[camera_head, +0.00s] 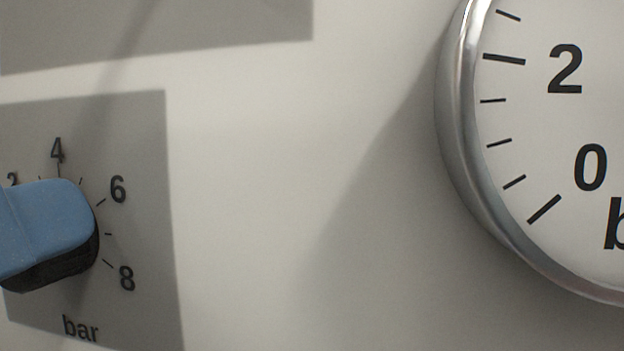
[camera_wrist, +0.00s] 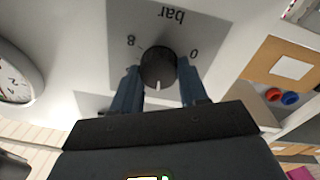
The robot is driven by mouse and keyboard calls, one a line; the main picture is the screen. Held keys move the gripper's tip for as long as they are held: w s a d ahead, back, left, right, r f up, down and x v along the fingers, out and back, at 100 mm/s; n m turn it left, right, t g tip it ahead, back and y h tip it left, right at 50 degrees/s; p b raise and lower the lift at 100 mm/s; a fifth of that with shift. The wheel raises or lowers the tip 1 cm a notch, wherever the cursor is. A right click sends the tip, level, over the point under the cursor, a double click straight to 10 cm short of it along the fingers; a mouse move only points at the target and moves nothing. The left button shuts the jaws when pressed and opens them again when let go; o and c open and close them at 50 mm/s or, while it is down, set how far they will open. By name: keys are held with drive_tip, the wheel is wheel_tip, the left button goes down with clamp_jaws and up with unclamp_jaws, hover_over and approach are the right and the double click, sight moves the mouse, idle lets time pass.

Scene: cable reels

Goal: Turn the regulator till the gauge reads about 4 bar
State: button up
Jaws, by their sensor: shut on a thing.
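The regulator is a dark round knob (camera_wrist: 158,68) on a grey scale plate (camera_head: 130,130) marked 2, 4, 6, 8 and "bar". Its white pointer line shows in the wrist view, on the side away from the word "bar", roughly where 4 lies. My gripper (camera_wrist: 157,72) has a blue finger on each side of the knob and is shut on it. In the head view a blue finger (camera_head: 40,225) covers most of the knob. The silver-rimmed gauge (camera_head: 500,130) is cut off at the right edge; its needle is out of that view. In the wrist view the gauge (camera_wrist: 15,80) is too small to read.
The light panel (camera_head: 290,230) between scale plate and gauge is bare. In the wrist view, a red round part (camera_wrist: 272,94) and a blue round part (camera_wrist: 290,98) stand at the right, near a brown board with a white sheet (camera_wrist: 290,67).

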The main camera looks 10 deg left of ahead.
drive_tip(key=shift+n+p, duration=0.3)
drive_tip(key=shift+n, duration=0.3)
drive_tip(key=o, duration=1.1)
drive_tip(key=shift+c, duration=0.2)
drive_tip(key=s+b, duration=0.1)
drive_tip(key=s, duration=0.6)
drive_tip(key=shift+s+a+f+b, duration=0.25)
drive_tip(key=shift+s+a+b, duration=0.1)
drive_tip(key=shift+s+a, duration=0.05)
